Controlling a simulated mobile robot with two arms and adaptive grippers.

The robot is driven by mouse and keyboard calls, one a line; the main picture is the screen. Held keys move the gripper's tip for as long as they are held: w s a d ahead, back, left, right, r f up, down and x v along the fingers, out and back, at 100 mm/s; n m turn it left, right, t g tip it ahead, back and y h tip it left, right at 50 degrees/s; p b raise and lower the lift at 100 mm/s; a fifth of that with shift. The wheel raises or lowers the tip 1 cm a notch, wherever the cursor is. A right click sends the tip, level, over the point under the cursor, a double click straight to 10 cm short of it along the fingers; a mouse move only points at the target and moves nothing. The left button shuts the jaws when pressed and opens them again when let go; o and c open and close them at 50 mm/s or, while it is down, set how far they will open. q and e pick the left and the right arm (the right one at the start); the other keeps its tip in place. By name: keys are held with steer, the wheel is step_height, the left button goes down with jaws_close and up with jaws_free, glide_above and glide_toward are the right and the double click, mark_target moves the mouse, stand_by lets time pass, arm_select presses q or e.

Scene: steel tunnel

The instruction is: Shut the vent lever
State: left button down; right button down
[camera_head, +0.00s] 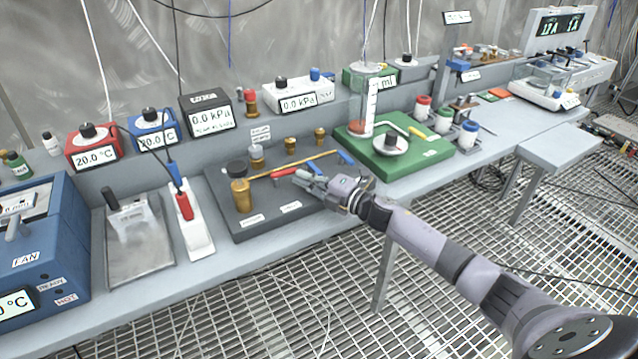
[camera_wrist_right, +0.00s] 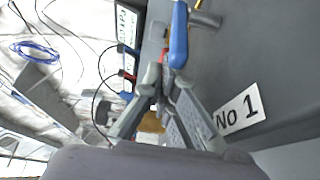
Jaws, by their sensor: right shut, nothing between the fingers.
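A dark valve board (camera_head: 225,190) lies on the bench with brass fittings and a thin brass pipe. It carries a red lever (camera_head: 284,171), a blue lever (camera_head: 346,157) at the pipe's right end, and a blue part close to my fingers. No readable label tells which is the vent lever. My right gripper (camera_head: 303,179) is shut and empty, low over the board's right part, just in front of the red lever. In the right wrist view a blue handle (camera_wrist_right: 179,35) lies just beyond the closed fingertips (camera_wrist_right: 160,80); contact cannot be told. My left gripper is out of view.
A green board (camera_head: 410,160) with a glass cylinder (camera_head: 366,105) stands to the right. A "No 1" label (camera_wrist_right: 240,111) sits beside my fingers. Gauges line the back.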

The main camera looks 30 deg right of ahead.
steer(key=v, duration=1.1)
steer(key=shift+s, duration=0.2)
steer(key=shift+d, duration=0.1)
